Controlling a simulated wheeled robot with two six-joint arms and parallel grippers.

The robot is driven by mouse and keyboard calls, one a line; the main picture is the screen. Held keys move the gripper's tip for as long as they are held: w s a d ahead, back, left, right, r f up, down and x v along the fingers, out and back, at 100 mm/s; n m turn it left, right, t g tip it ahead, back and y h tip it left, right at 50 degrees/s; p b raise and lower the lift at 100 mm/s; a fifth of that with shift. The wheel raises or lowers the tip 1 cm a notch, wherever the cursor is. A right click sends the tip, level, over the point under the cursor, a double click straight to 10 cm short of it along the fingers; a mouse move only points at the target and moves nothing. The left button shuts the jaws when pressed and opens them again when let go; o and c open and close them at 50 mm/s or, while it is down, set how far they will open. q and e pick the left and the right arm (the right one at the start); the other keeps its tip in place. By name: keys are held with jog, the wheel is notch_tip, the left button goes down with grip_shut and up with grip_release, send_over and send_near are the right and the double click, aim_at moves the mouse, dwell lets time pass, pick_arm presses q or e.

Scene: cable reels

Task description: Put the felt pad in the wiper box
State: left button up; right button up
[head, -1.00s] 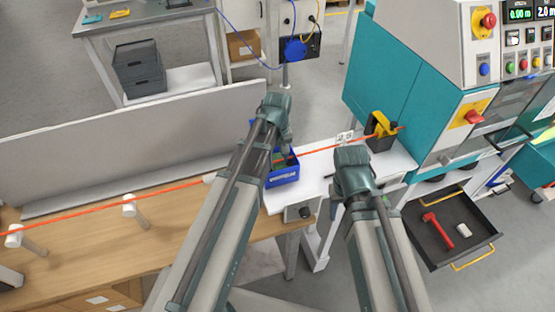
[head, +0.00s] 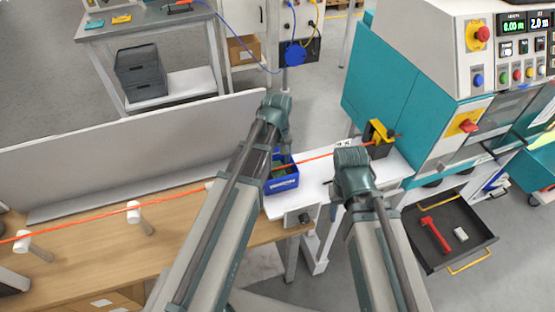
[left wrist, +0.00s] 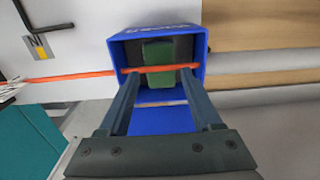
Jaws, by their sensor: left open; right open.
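The wiper box is a blue open-topped box (head: 284,187) on the white tabletop, partly hidden behind my left arm in the head view. In the left wrist view, the box (left wrist: 117,52) lies below my left gripper (left wrist: 160,74), whose two fingers are open and apart over it. A green pad (left wrist: 159,52), seemingly the felt pad, lies inside the box on a dark surface. The orange cable (left wrist: 110,72) crosses over the pad between the fingers. My left gripper (head: 277,120) shows only from behind in the head view. My right gripper (head: 353,162) is over the white table's right part, its fingers hidden.
The orange cable (head: 75,224) runs along the wooden bench past white pegs (head: 134,212) to a yellow-and-black guide (head: 379,136). A teal machine (head: 385,85) stands right. An open drawer (head: 455,258) holds a red hammer (head: 435,233). A grey panel (head: 130,155) backs the bench.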

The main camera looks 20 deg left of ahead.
aim_at(277, 169)
pick_arm(q)
notch_tip(277, 169, up, 9)
jog(key=p, duration=0.8)
jog(key=s+d+m+y, duration=0.1)
jog(key=s+d+m, duration=0.9)
jog(key=s, duration=0.4)
jog(key=shift+s+d+f+m, duration=0.15)
jog(key=shift+s+d+m, duration=0.05)
jog(key=shift+d+m, duration=0.1)
jog(key=shift+b, duration=0.3)
